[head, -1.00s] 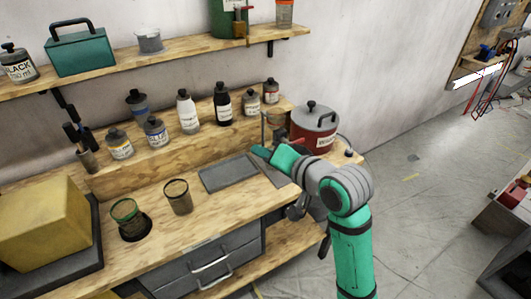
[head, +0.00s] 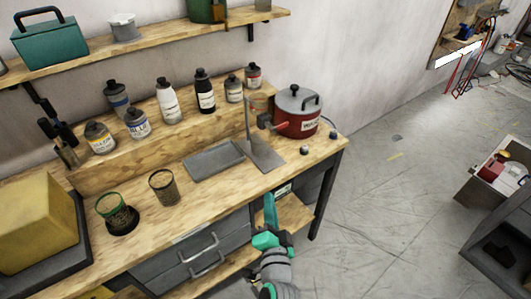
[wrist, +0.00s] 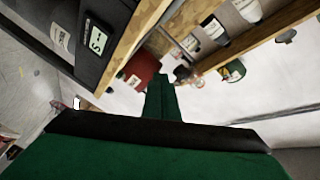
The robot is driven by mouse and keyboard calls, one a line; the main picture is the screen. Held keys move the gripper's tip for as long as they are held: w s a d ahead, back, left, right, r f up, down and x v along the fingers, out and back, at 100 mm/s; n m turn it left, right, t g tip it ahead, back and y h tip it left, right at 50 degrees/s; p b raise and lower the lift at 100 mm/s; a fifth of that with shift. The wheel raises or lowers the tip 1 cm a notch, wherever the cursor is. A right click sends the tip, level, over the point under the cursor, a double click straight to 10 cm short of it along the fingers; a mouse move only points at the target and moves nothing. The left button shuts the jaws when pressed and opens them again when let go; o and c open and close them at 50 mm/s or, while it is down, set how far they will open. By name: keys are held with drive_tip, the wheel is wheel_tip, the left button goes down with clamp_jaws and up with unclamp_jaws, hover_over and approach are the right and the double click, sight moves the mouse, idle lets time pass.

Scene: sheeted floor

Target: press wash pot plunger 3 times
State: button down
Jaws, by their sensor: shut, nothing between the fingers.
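A red pot (head: 298,122) with a grey lid, a dark handle and a pale label stands at the right end of the wooden bench. A small dark knob (head: 294,90) shows on its lid; I cannot tell if it is the plunger. The label is too small to read surely. My gripper (head: 270,200) is shut and empty, in front of the bench's front edge, below and left of the pot and apart from it. In the wrist view its closed fingers (wrist: 162,97) point ahead, and the red pot (wrist: 138,70) shows partly beyond the bench edge.
A grey stand with an upright rod (head: 265,155) and a grey tray (head: 214,161) lie left of the pot. Two mesh cups (head: 163,187), several bottles (head: 205,97) and a yellow block (head: 35,225) are further left. Open floor (head: 380,210) lies right of the bench.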

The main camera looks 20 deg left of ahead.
drive_tip(key=s+d+f+h, duration=0.3)
drive_tip(key=s+d+f, duration=0.15)
drive_tip(key=s, duration=0.35)
drive_tip(key=s+d+f+h, duration=0.2)
drive_tip(key=s+d+f, duration=0.1)
drive_tip(key=s+f, duration=0.4)
drive_tip(key=s+d+n, duration=0.2)
drive_tip(key=s+n, duration=0.1)
drive_tip(key=s, duration=0.5)
drive_tip(key=s+d+r+n+g+h, duration=0.1)
drive_tip(key=s+d+n, duration=0.2)
drive_tip(key=s, duration=0.6)
drive_tip(key=shift+s+d+n+h, duration=0.15)
drive_tip(key=shift+s+n+h, duration=0.15)
drive_tip(key=shift+n, duration=0.2)
drive_tip(key=shift+w+r, duration=0.1)
